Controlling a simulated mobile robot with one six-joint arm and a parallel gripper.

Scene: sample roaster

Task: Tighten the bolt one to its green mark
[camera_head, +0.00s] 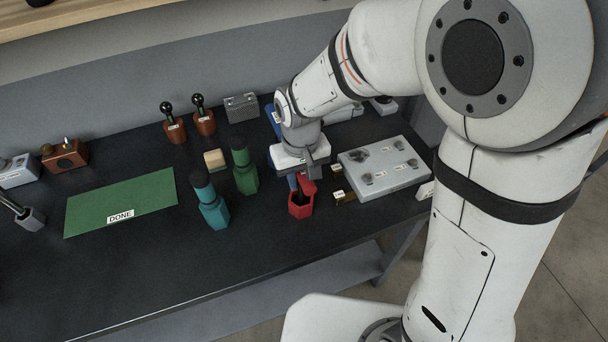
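A light grey plate (408,180) lies on the bench at the right, with several dark bolts and small white labels on it. The labels are too small to read, so I cannot tell which is bolt one, and no green mark can be made out. My gripper (301,181) points down just left of the plate, directly over a red six-sided holder (300,208). Red and blue parts show between or beside its fingers, just above the holder. I cannot tell whether the fingers grip them.
A teal tool in its holder (214,213) and a green one (245,178) stand left of my gripper. A green mat (120,200) marked DONE lies further left. Small labelled blocks (344,197) sit beside the plate. Two brown holders with black knobs (175,132) stand behind.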

